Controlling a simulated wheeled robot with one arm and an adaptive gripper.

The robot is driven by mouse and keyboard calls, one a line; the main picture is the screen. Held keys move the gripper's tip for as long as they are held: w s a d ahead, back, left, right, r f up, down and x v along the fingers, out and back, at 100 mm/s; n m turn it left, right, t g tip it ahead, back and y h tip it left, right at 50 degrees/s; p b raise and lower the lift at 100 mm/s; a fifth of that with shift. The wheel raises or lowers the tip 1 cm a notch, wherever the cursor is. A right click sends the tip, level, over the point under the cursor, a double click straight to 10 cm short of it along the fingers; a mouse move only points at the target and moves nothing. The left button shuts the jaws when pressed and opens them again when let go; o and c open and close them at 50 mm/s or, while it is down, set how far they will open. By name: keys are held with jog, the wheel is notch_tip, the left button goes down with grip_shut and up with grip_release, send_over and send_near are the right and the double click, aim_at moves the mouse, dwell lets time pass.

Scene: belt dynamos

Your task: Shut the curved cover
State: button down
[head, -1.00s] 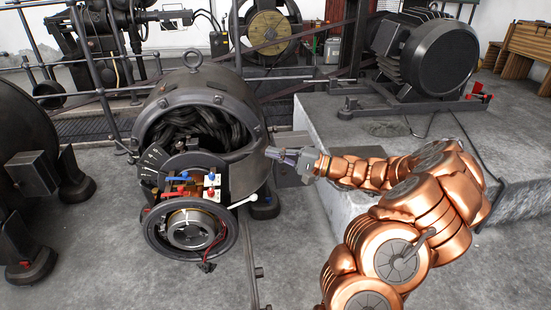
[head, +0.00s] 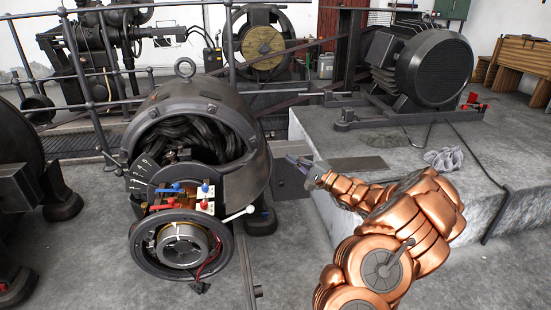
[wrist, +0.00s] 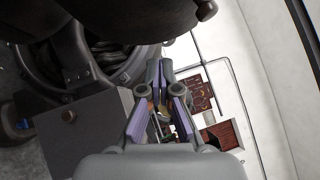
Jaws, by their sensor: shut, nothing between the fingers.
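The dark dynamo (head: 185,95) stands on the floor with its upper front open and black windings showing inside. A curved dark panel (head: 245,182), which looks like the curved cover, lies along the right side of the opening, leaving the opening uncovered. My gripper (head: 290,158) is shut and empty to the right of the dynamo, with a small gap between its tips and the casing. In the wrist view the fingers (wrist: 160,70) are close together, and a large dark curved edge (wrist: 100,18) crosses the top; I cannot tell whether it is the cover.
A white-tipped lever (head: 238,214) sticks out at the dynamo's lower right. A grey box (head: 290,180) sits beside the dynamo, below my gripper. A concrete plinth (head: 330,215) with a black motor (head: 432,70) and a grey cloth (head: 444,160) is at right.

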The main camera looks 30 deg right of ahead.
jog(key=shift+w+a+r+b, duration=0.3)
jog(key=shift+w+a, duration=0.3)
jog(key=shift+a, duration=0.15)
jog(key=shift+w+a+r+b, duration=0.25)
jog(key=shift+w+a+b, duration=0.1)
jog(key=shift+w+a, duration=0.3)
jog(key=shift+w+a+r+b, duration=0.3)
jog(key=shift+w+a, duration=0.25)
jog(key=shift+a, duration=0.25)
jog(key=shift+r, duration=0.1)
